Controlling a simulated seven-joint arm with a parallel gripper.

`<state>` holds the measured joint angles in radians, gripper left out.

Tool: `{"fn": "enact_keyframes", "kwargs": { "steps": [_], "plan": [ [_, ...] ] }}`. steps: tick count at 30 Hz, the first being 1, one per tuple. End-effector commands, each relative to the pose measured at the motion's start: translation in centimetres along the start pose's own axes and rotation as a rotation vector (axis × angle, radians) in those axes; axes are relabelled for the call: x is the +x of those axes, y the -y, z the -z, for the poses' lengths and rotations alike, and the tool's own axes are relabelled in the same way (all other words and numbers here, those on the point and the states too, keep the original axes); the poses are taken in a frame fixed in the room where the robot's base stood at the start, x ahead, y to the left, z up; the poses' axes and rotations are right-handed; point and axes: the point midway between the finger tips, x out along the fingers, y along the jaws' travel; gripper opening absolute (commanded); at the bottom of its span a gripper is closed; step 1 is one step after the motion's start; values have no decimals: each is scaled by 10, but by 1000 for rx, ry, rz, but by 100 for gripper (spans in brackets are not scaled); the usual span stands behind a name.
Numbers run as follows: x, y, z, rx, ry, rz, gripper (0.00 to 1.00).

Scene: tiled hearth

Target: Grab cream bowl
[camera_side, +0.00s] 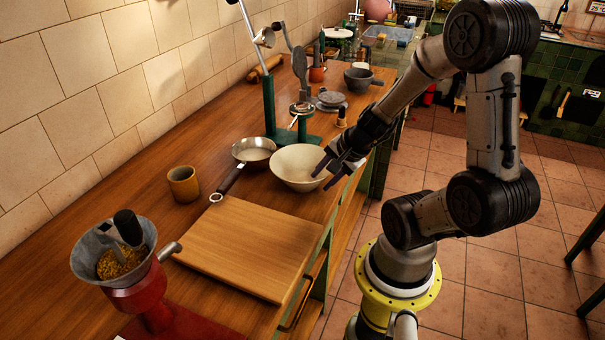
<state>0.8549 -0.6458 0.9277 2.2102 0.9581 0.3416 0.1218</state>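The cream bowl (294,170) stands upright on the wooden counter, near its front edge, behind the cutting board. My gripper (324,181) is at the right rim of the bowl, with its dark fingers apart and pointing left and down. One finger overlaps the bowl's right side in the picture. I cannot tell whether the fingers touch the rim or whether one is inside the bowl. The bowl's far right edge is partly hidden by the gripper.
A saucepan (254,150) sits directly left of the bowl, its handle pointing toward the cutting board (245,243). A green stand (270,105) rises behind.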

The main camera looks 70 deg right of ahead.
Motion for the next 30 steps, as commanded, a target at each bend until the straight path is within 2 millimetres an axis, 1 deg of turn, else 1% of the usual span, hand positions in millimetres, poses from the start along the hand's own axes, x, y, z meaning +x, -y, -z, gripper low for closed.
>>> {"fn": "enact_keyframes", "kwargs": {
  "steps": [7,8,12,14,15,30],
  "plan": [
    [1,0,0,-1,0,0,40],
    [1,0,0,-1,0,0,38],
    [1,0,0,-1,0,0,13],
    [1,0,0,-1,0,0,2],
    [1,0,0,-1,0,0,0],
    [1,0,0,0,1,0,0]
  ]
}}
